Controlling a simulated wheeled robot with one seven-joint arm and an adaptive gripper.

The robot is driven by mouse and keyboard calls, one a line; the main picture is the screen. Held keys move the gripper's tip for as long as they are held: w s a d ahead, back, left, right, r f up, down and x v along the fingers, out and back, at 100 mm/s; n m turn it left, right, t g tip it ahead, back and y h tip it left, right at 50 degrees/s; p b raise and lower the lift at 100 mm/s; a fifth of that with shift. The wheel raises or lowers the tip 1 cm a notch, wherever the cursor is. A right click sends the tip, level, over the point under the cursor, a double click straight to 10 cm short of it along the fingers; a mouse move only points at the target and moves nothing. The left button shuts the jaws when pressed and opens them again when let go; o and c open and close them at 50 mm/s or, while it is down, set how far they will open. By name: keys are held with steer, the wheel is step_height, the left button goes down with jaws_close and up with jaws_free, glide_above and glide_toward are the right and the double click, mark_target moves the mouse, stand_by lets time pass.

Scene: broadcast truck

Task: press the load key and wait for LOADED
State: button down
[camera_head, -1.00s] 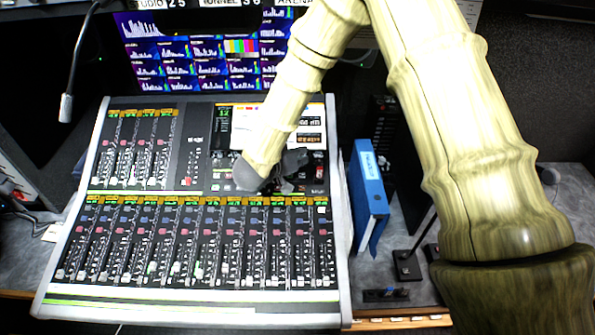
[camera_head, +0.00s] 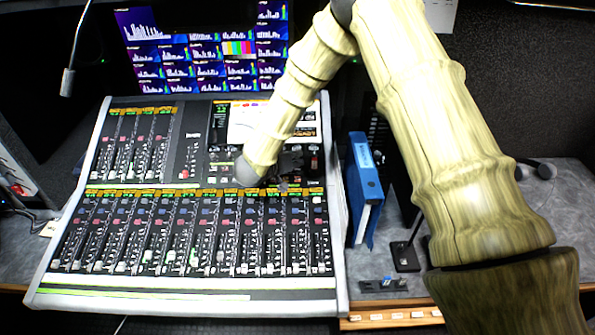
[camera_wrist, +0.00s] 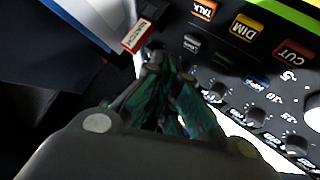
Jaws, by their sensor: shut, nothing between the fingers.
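The mixing console (camera_head: 150,298) fills the left and middle of the head view. My gripper (camera_head: 284,184) is shut and empty, low over its right-hand control section, and the arm partly covers that section. In the wrist view the closed fingertips (camera_wrist: 157,58) are beside a red key with a pale label (camera_wrist: 137,36). I cannot tell whether they touch it. An orange TALK key (camera_wrist: 204,9), a yellow DIM key (camera_wrist: 246,28) and a red CUT key (camera_wrist: 294,52) are to the right. I cannot make out a load key or a LOADED reading.
A blue binder (camera_head: 364,185) stands upright just right of the console. A monitor wall (camera_head: 205,45) is behind the console. A gooseneck (camera_head: 70,70) hangs at upper left.

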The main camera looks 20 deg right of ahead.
steer(key=shift+w+f, duration=0.8)
steer(key=shift+f, duration=0.1)
steer(key=shift+s+r, duration=0.4)
steer(key=shift+s, duration=0.05)
steer(key=shift+w+f, duration=0.25)
steer(key=shift+w, duration=0.05)
steer(key=shift+s, duration=0.1)
steer(key=shift+s+r, duration=0.1)
steer(key=shift+r, duration=0.05)
steer(key=shift+w+d+f, duration=0.1)
steer(key=shift+w+f, duration=0.15)
steer(key=shift+f, duration=0.2)
